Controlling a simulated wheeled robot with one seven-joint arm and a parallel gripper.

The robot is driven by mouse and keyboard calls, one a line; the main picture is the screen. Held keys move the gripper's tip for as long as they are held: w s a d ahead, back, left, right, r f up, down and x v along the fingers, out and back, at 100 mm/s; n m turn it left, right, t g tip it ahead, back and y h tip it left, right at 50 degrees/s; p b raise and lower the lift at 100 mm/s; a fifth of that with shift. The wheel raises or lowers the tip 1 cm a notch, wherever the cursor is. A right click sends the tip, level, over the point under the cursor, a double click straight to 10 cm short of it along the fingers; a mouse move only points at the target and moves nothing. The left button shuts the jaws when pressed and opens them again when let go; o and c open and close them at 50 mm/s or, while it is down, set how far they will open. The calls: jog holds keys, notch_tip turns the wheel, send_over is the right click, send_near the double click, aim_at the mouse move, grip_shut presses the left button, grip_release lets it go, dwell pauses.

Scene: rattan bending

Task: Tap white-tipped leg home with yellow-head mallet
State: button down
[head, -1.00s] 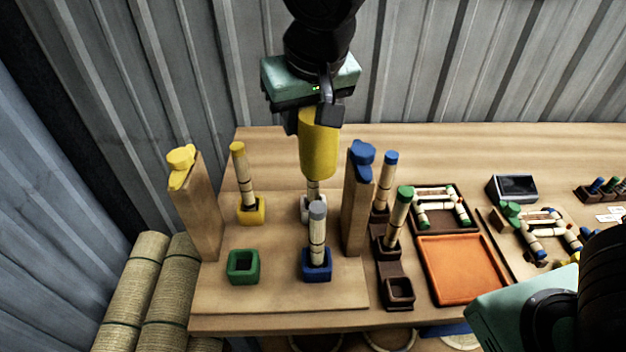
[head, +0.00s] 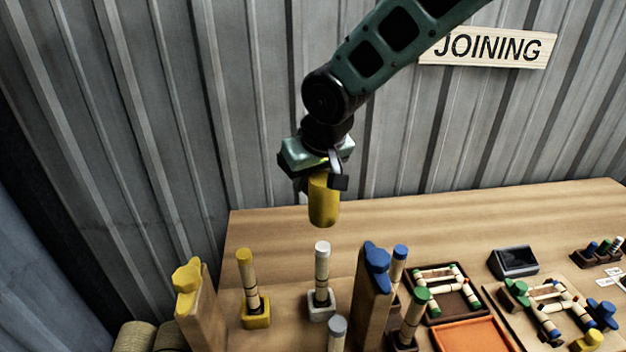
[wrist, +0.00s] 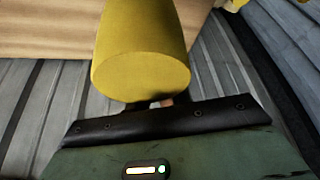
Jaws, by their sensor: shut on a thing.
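My gripper (head: 322,180) is shut on the yellow-head mallet (head: 323,204). Its yellow head hangs downward in the air; its grip is mostly hidden by the jaws. In the wrist view the mallet head (wrist: 142,55) fills the upper middle. The white-tipped leg (head: 322,265) stands upright in the white socket (head: 321,304), on the workbench. The mallet head is above the leg, with a visible gap between them in the head view. I cannot tell from this angle how deep the leg sits.
A yellow-tipped leg (head: 249,280) stands in a yellow socket (head: 256,314) to the left. A grey-tipped leg (head: 337,328) stands in front. Wooden posts with a yellow top (head: 187,277) and a blue top (head: 376,265) flank them. An orange tray (head: 470,336) lies right.

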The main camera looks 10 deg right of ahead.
jog(key=shift+f+b, duration=1.6)
jog(key=shift+f, duration=0.2)
jog(key=shift+f, duration=0.2)
notch_tip(320, 180, down, 4)
jog(key=b, duration=0.4)
notch_tip(320, 180, up, 4)
jog(key=p, duration=0.3)
jog(key=shift+f+b, duration=0.35)
jog(key=shift+b, duration=0.1)
